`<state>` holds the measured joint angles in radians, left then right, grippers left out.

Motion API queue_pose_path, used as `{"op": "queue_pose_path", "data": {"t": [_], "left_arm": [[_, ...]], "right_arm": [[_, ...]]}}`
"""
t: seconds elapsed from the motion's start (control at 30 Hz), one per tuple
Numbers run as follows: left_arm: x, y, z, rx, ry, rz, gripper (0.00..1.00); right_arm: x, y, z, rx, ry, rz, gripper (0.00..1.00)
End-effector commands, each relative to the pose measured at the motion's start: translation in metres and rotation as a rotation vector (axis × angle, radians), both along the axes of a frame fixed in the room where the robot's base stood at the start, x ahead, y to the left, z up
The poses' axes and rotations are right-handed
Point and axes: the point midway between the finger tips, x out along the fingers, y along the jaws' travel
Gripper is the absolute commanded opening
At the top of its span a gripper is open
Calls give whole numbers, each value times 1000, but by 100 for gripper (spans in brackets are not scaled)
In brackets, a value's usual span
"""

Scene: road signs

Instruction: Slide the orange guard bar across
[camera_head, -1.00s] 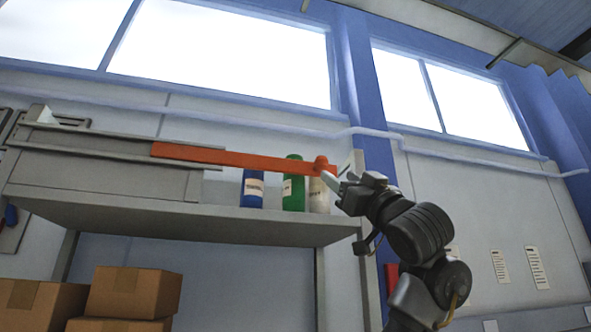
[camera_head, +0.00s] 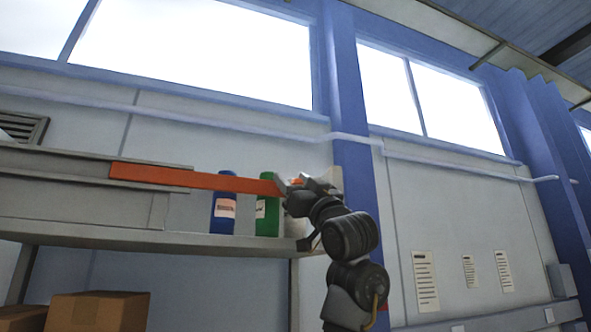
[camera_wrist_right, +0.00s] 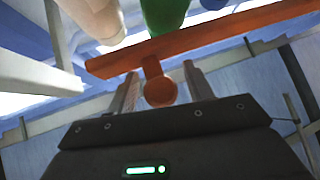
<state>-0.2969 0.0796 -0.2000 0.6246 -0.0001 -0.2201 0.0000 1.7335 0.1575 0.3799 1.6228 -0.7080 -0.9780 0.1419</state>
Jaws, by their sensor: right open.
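The orange guard bar (camera_head: 215,180) reaches out to the right from a grey rail housing (camera_head: 75,165) along the shelf, in front of the bottles. In the head view my right gripper (camera_head: 292,184) is at the bar's right end and mostly covers it. In the right wrist view the bar (camera_wrist_right: 215,38) crosses beyond the fingertips. Its round orange knob (camera_wrist_right: 160,92) sits between the two fingers of my right gripper (camera_wrist_right: 160,80), which are open with a gap on each side. My left gripper is not in view.
A blue bottle (camera_head: 223,205) and a green bottle (camera_head: 267,208) stand on the grey shelf (camera_head: 150,240) behind the bar. A pale bottle (camera_wrist_right: 95,20) shows in the wrist view. Cardboard boxes (camera_head: 98,312) are below. A blue pillar (camera_head: 350,100) rises behind my right arm.

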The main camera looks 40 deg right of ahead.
Motion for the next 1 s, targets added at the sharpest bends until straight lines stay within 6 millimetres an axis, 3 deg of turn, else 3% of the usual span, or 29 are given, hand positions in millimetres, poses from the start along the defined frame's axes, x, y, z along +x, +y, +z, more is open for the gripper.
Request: {"op": "queue_pose_path", "data": {"t": [0.37, 0.77, 1.0], "left_arm": [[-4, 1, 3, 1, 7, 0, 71], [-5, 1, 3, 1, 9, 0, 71], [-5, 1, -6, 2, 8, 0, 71]], "right_arm": [[3, 0, 2, 0, 0, -1, 52], [3, 0, 3, 0, 0, 0, 0], [-2, -11, 0, -2, -1, -13, 0]]}}
